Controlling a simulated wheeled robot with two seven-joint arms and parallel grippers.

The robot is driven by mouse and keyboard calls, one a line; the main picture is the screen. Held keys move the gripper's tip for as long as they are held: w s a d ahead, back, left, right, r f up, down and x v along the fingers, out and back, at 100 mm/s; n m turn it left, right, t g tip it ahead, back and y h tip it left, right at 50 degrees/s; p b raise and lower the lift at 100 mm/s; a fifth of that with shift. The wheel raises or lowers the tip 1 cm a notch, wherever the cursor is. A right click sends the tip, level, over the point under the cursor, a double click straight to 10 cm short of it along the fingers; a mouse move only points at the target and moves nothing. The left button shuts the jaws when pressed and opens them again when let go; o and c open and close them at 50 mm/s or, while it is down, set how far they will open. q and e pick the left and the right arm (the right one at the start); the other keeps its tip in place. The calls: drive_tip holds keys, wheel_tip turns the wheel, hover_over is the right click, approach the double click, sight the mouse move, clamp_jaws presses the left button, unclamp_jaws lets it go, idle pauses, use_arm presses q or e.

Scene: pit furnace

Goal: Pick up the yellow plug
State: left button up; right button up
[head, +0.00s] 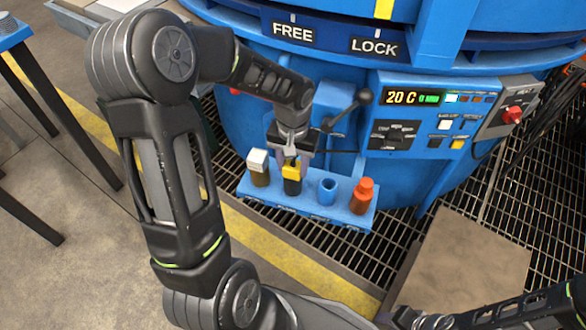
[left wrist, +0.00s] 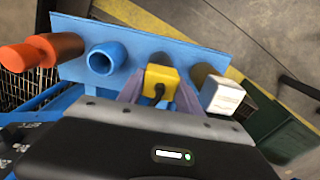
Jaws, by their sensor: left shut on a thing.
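The yellow plug (head: 291,172) has a yellow top above a dark body. It stands upright in line with other items at the blue rack (head: 336,216); whether its lower end is still seated there cannot be told. My left gripper (head: 292,160) comes down on it from above and is shut on it. In the left wrist view the yellow plug (left wrist: 160,80) sits between the two purple-grey fingers, with a black loop on its top. My right gripper is out of view; only parts of the right arm show at the lower right.
A white-topped plug (head: 258,161) stands close left of the gripper. An empty blue socket (head: 327,190) and an orange-red plug (head: 362,190) stand to the right. The blue furnace with its control panel (head: 420,112) and a black lever (head: 350,108) rise behind.

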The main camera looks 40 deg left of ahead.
use_arm(q)
drive_tip(key=shift+r, duration=0.15)
clamp_jaws()
